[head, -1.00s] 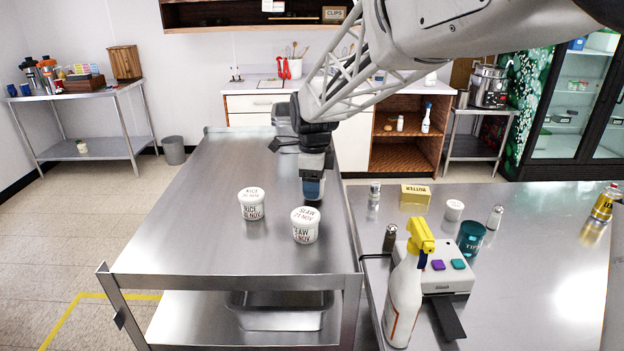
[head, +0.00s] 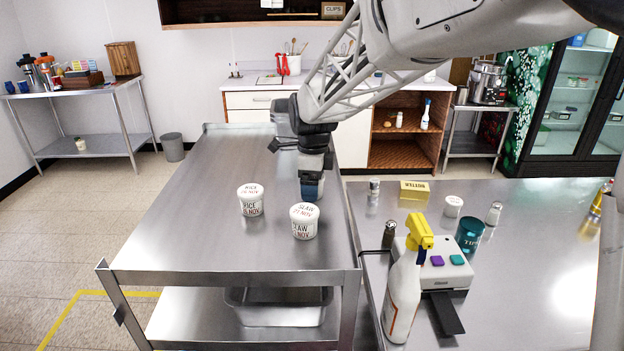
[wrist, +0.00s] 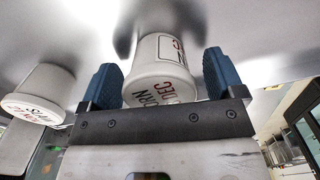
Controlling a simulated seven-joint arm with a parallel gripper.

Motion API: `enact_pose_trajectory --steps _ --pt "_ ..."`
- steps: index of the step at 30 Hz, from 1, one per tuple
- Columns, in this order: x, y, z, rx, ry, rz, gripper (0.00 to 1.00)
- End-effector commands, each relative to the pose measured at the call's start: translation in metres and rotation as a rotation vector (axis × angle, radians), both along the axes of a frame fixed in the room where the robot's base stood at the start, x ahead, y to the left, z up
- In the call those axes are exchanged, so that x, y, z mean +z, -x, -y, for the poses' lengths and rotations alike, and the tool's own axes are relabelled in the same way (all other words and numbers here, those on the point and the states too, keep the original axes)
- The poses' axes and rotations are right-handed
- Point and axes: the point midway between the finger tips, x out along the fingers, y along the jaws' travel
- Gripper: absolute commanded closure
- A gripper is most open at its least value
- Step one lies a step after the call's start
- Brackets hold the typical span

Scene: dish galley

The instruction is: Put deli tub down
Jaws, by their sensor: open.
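A white deli tub with "CORN" and "DEC" lettering (wrist: 160,72) is between the blue fingers of my gripper (wrist: 163,80) in the wrist view. The fingers are open, with a gap on each side of the tub. In the head view my gripper (head: 311,190) is low over the steel cart (head: 200,235) and hides this tub. The slaw tub (head: 304,222) stands upright just in front of my gripper, and its side shows in the wrist view (wrist: 42,92). The rice tub (head: 250,200) stands upright to the left.
The steel table (head: 540,280) on the right holds a spray bottle (head: 402,295), a label device (head: 440,268), a teal cup (head: 470,235), a yellow butter box (head: 414,190) and another white tub (head: 453,206). The cart's left and front areas are clear.

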Motion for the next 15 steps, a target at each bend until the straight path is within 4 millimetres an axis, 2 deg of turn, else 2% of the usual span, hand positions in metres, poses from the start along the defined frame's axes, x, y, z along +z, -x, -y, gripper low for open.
enact_pose_trajectory --steps 8,15 --pt "0.01 0.0 0.0 0.0 0.0 0.001 0.12" --pt "0.037 0.0 0.0 0.0 -0.001 0.002 0.12"
